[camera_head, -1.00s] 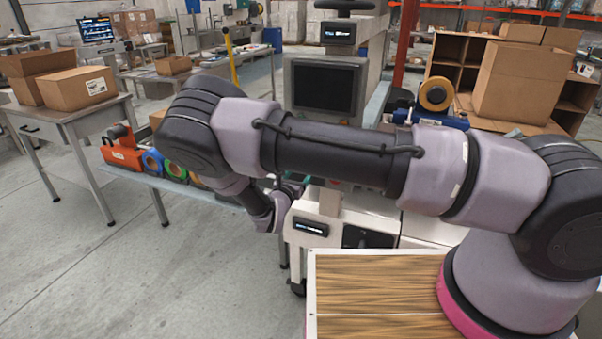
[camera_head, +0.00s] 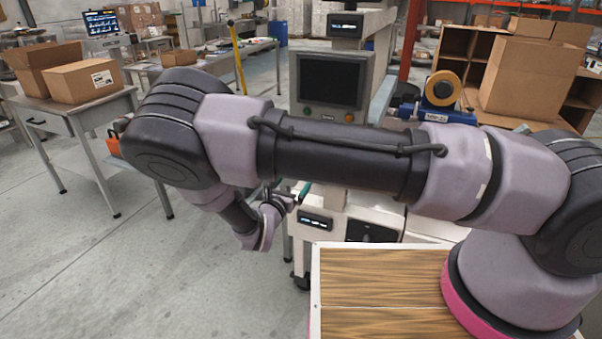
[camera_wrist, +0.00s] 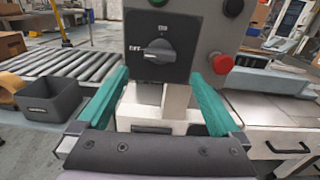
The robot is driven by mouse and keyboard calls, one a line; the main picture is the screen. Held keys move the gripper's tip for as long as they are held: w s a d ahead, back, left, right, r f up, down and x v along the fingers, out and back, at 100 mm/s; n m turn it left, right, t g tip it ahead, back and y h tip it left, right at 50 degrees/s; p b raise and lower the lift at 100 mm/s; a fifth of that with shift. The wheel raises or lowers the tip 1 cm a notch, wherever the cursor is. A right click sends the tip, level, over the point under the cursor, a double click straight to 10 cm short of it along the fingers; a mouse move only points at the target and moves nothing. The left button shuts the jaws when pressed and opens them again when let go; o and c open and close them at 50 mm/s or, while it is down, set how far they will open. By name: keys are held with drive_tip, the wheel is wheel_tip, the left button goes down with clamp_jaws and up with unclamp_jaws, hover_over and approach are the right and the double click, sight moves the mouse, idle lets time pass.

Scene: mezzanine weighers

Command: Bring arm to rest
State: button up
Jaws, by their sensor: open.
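My gripper (camera_wrist: 163,100) is open in the wrist view, its two green fingers spread wide with nothing between them. Beyond the fingers stands the weighing machine, with a black rotary switch (camera_wrist: 160,50) and a red button (camera_wrist: 222,64). In the head view my arm is bent across the middle, and my gripper (camera_head: 297,193) shows small beside the machine's white body (camera_head: 345,212). Its fingertips are partly hidden there, and I cannot tell how far they are from the machine.
A dark screen (camera_head: 330,82) stands behind my arm. A tape dispenser (camera_head: 441,98) and a box shelf are at the right. A desk (camera_head: 85,107) with cartons is at the left. In the wrist view, a grey bin (camera_wrist: 50,99) sits near a roller conveyor (camera_wrist: 75,62). Floor at lower left is clear.

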drive_tip(key=shift+v, duration=1)
